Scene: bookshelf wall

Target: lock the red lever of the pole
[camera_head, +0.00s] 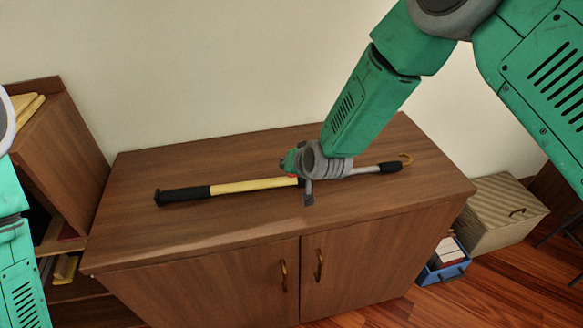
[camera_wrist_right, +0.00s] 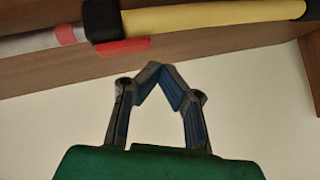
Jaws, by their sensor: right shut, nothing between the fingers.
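The pole lies across the cabinet top in the head view. It has a black grip (camera_head: 182,195), a yellow section (camera_head: 240,186), a grey section (camera_head: 358,171) and a brass hook (camera_head: 406,160). The red lever (camera_wrist_right: 123,46) shows below the black collar (camera_wrist_right: 101,20) in the right wrist view, lying along the pole. In the head view my right wrist mostly hides the collar and lever. My right gripper (camera_wrist_right: 161,72) is shut and empty, its fingertips meeting beside the pole near the lever, apart from it in the picture. My left gripper is out of view.
The wooden cabinet top (camera_head: 150,239) is clear around the pole. A wall stands behind it. A bookshelf (camera_head: 75,135) is at the left; a wicker box (camera_head: 497,221) and a blue crate (camera_head: 431,273) stand on the floor at the right.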

